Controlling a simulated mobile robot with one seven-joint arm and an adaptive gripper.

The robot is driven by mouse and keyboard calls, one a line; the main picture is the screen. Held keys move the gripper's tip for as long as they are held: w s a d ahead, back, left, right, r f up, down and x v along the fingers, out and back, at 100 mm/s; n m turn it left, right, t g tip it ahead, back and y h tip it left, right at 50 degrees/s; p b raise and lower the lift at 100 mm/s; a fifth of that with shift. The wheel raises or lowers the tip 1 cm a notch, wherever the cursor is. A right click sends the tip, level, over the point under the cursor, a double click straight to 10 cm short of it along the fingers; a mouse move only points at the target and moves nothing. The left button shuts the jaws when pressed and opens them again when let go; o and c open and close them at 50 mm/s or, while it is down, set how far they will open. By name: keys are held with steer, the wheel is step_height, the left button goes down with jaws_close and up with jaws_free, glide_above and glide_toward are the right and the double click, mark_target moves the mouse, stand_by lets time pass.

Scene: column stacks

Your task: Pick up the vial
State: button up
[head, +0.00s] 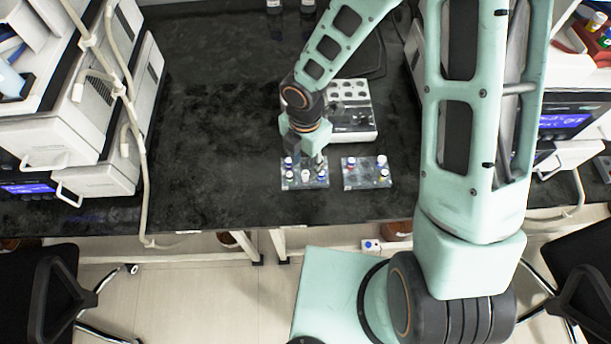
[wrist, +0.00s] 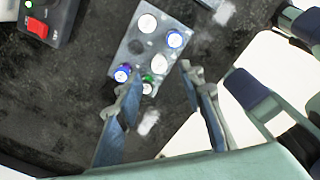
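My gripper (head: 308,155) points down over the left vial rack (head: 291,184) near the table's front edge. The rack holds several small vials with blue, purple and white caps, partly hidden by the gripper. The wrist view shows a grey rack (wrist: 134,48) with white-topped vials (wrist: 147,22), a blue-rimmed vial (wrist: 175,40), a blue vial (wrist: 122,74) and a green-rimmed vial (wrist: 147,79). My fingers (wrist: 161,80) are apart there, with the green-rimmed vial near the left finger. No vial is visibly held. Which vial is meant cannot be told.
A second rack (head: 366,180) with vials stands to the right. A white device with round wells (head: 352,122) stands behind the racks; a device with a red switch (wrist: 38,27) shows in the wrist view. The dark table (head: 215,130) is clear to the left.

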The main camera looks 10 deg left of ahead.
mark_target(305, 173)
step_height(305, 173, down, 5)
steer(key=shift+w+r, duration=0.1)
steer(key=shift+c, duration=0.7)
steer(key=c, duration=0.8)
